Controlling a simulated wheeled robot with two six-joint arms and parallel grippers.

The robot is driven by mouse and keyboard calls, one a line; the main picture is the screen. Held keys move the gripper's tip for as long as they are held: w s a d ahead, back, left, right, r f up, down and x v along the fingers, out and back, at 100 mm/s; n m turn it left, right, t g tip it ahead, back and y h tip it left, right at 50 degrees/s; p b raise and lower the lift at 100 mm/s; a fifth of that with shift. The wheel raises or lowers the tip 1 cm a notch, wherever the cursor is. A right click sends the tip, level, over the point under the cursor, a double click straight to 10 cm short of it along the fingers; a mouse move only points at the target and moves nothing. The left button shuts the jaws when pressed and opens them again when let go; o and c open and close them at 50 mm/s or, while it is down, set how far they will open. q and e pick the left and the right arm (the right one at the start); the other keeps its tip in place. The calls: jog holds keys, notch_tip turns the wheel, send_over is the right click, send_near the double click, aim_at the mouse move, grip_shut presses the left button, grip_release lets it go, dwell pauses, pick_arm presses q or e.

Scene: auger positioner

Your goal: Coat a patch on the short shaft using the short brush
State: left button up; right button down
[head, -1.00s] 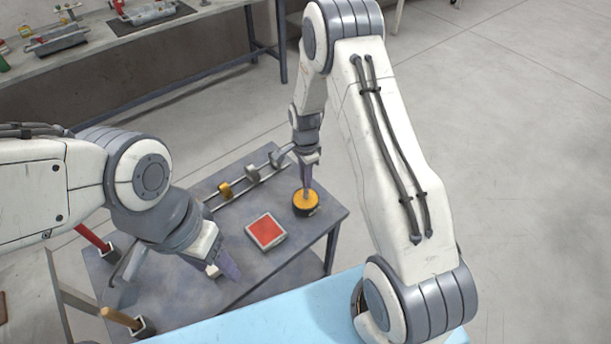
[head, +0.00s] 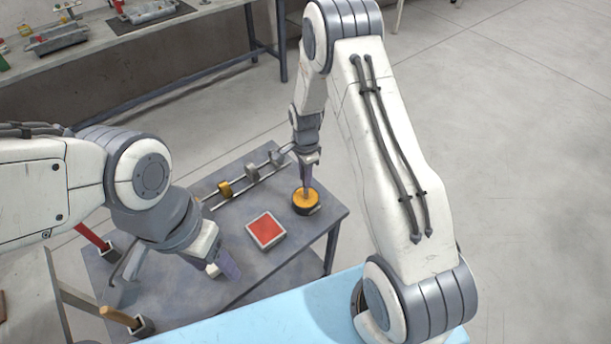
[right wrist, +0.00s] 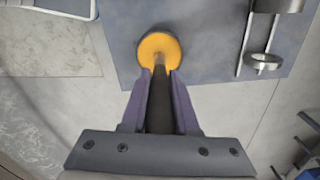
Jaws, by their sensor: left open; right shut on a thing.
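My right gripper (head: 306,172) points down above the far right part of the grey table. It is shut on a dark rod-like handle (right wrist: 159,100), seen between its fingers in the right wrist view. The handle's far end meets a round yellow-topped pot (head: 306,199), also in the right wrist view (right wrist: 152,43). This looks like the brush, but its tip is hidden. My left gripper (head: 222,267) is open over the near middle of the table. A red stick (head: 92,236) and a tan stick (head: 119,316) lean in small holders; I cannot tell which is the short shaft.
A red pad in a pale tray (head: 249,233) lies between the grippers. Behind it, a rail carries a yellow block (head: 224,188) and grey blocks (head: 252,174). A light blue surface (head: 270,318) is in front. A workbench (head: 160,38) stands at the back.

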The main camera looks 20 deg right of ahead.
dwell(0.5)
jog(key=shift+r+p, duration=2.65)
jog(key=shift+r, duration=0.85)
